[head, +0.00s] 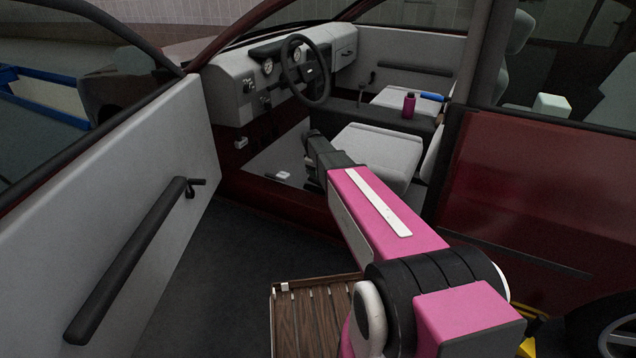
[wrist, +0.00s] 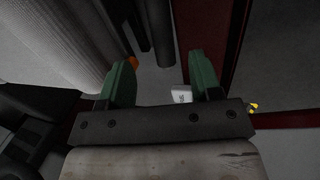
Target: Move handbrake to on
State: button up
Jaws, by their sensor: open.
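My gripper (wrist: 162,75) is open in the wrist view, with two green fingers apart and nothing held between them. In the head view my pink arm reaches through the open car door, and its dark end is low in front of the near seat. A short dark lever (head: 361,92) stands near the centre console in the head view. I cannot tell whether it is the handbrake or the gear lever, nor its setting. In the wrist view a dark bar (wrist: 160,32) lies beyond the fingers; I cannot tell what it is.
The steering wheel (head: 305,72) is beyond my arm's end. The near seat (head: 365,155) is beside it. A purple bottle (head: 409,106) and blue-handled object (head: 432,97) lie farther in. A small white block (head: 283,175) is on the car floor. The open door (head: 150,180) is left.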

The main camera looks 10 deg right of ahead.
jog(key=x, duration=1)
jog(key=shift+s, duration=0.1)
